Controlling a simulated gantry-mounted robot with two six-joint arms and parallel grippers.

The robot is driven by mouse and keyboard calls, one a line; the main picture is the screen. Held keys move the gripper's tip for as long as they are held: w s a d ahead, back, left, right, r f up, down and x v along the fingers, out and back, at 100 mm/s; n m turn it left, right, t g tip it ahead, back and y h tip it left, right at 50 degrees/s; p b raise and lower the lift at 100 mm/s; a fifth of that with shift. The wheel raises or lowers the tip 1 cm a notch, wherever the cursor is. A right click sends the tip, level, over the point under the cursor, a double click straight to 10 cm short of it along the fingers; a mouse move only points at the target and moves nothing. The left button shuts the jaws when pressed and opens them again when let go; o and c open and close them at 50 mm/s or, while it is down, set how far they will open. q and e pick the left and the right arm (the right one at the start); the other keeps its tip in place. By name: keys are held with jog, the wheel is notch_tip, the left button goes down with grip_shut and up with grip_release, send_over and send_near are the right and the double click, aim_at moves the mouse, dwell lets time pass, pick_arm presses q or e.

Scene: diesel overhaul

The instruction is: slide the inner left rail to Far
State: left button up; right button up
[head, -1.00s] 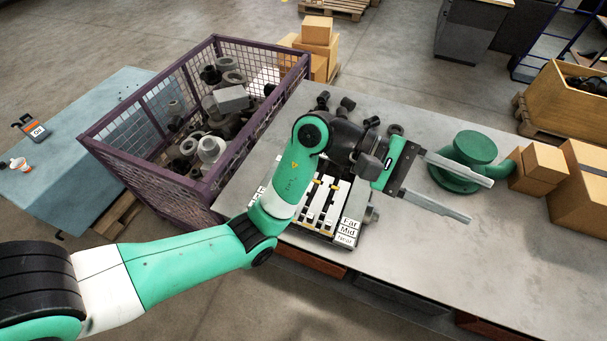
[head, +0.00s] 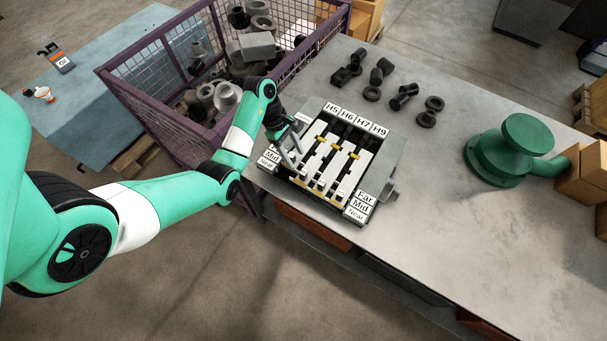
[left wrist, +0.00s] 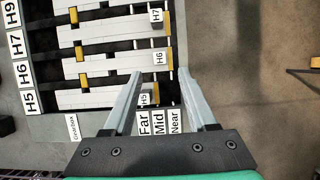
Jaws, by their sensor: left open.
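The gearbox block (head: 392,155) sits on the workbench with pale parallel rails tagged H5, H6, H7 and H9. The inner left rail, H6 (left wrist: 105,67), is the second from the H5 side. Its end tag H6 (left wrist: 158,58) shows in the left wrist view just beyond my fingertips. My left gripper (left wrist: 160,74) is open above the block's near end, its fingers on either side of the H5 tag (left wrist: 145,98). In the head view the left gripper (head: 293,157) is over the block's left edge. Whether the fingers touch a rail I cannot tell.
Far, Mid and Near signs (head: 361,206) stand at the block's near corners. Dark fittings (head: 404,95) lie behind it, and a green flanged part (head: 508,150) stands to the right. A purple mesh bin (head: 172,120) is at the left. The bench's front right is clear.

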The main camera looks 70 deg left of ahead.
aim_at(303, 172)
pick_arm(q)
jog(key=x, duration=0.9)
grip_shut()
jog(key=shift+w, duration=0.1)
dwell(1.0)
